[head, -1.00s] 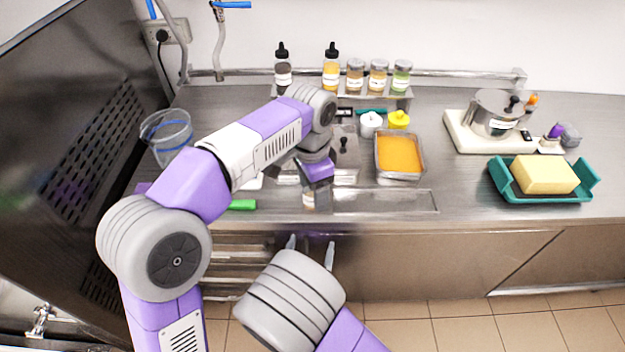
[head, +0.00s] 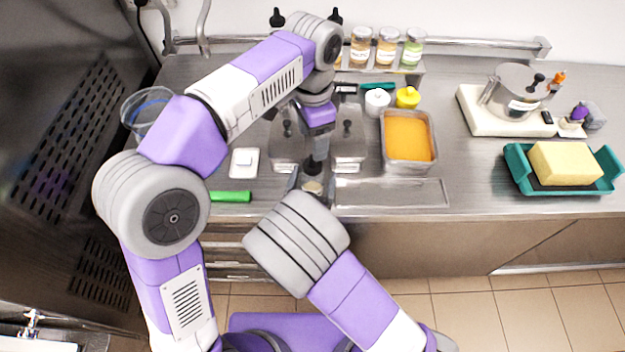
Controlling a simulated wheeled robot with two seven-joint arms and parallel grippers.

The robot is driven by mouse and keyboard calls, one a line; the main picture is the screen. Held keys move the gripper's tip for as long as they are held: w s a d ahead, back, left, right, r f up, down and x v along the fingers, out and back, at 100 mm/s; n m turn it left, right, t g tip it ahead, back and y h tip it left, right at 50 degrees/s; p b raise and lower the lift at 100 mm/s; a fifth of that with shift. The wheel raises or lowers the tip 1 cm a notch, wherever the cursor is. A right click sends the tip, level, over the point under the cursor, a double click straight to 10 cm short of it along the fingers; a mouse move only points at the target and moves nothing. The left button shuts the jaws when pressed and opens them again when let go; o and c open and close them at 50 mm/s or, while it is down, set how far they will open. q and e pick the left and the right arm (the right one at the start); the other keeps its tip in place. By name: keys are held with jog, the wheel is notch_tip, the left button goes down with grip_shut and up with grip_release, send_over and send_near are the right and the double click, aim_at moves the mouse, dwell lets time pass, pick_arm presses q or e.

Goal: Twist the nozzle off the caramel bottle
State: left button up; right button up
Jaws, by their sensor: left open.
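My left gripper (head: 314,160) hangs down from the bent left arm over the front of the counter. Just below it is a small round thing with a pale tan top (head: 312,186), probably the caramel bottle; the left gripper and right wrist hide most of it, and its label does not show. The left jaws are open; whether they surround its nozzle is unclear. My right gripper (head: 312,181) comes from the counter's front edge, its grey fingers apart on either side of that thing, with gaps visible. Two black nozzle tips (head: 277,17) (head: 335,15) show at the back shelf, their bottles mostly hidden.
Lidded steel wells (head: 348,148) lie behind the grippers. An orange-filled tray (head: 407,140), white bottle (head: 377,101) and yellow-topped bottle (head: 407,97) stand to the right. Several jars (head: 387,46) line the shelf. A green-handled tool (head: 230,197) lies left.

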jog(key=shift+w+d, duration=0.1)
jog(key=shift+w, duration=0.2)
